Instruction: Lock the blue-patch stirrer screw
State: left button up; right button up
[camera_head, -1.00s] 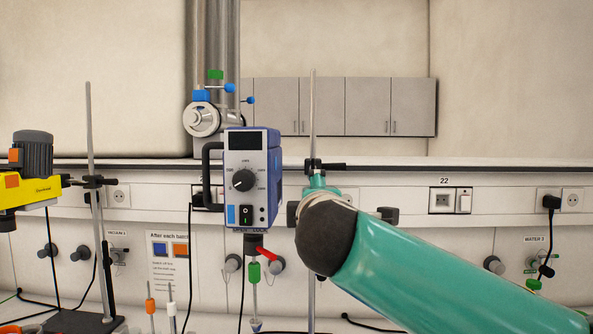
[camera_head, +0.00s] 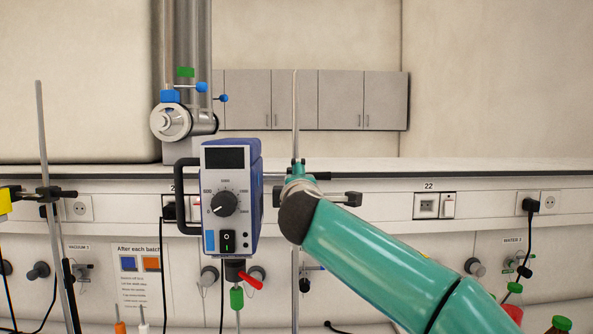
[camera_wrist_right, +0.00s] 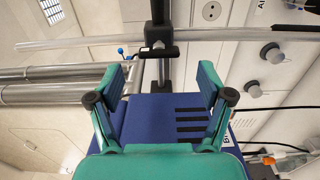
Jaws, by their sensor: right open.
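The blue-patch stirrer (camera_head: 227,195) is a blue box with a grey front, a dial and a blue patch at its lower left. It is clamped upright to a metal stand rod (camera_head: 295,110). A black clamp with a screw handle (camera_head: 318,176) sits on the rod. My right gripper (camera_wrist_right: 160,78) is open and empty. In the wrist view the stirrer's blue body (camera_wrist_right: 165,108) lies between and behind its fingers, and the black clamp screw (camera_wrist_right: 155,50) is just beyond the fingertips, apparently untouched. In the head view my wrist hides part of the rod. My left gripper is out of view.
A red lever (camera_head: 251,282) and a green piece (camera_head: 237,298) hang under the stirrer. Another stand (camera_head: 45,150) with a yellow device is at the left. Red bottles (camera_head: 513,303) stand at the lower right. A wall notice (camera_head: 139,270) is behind.

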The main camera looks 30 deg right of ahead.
jog(key=shift+p+x, duration=1.3)
jog(key=shift+x, duration=1.7)
jog(key=shift+c, duration=0.2)
jog(key=c, duration=1.1)
jog(key=shift+f, duration=0.1)
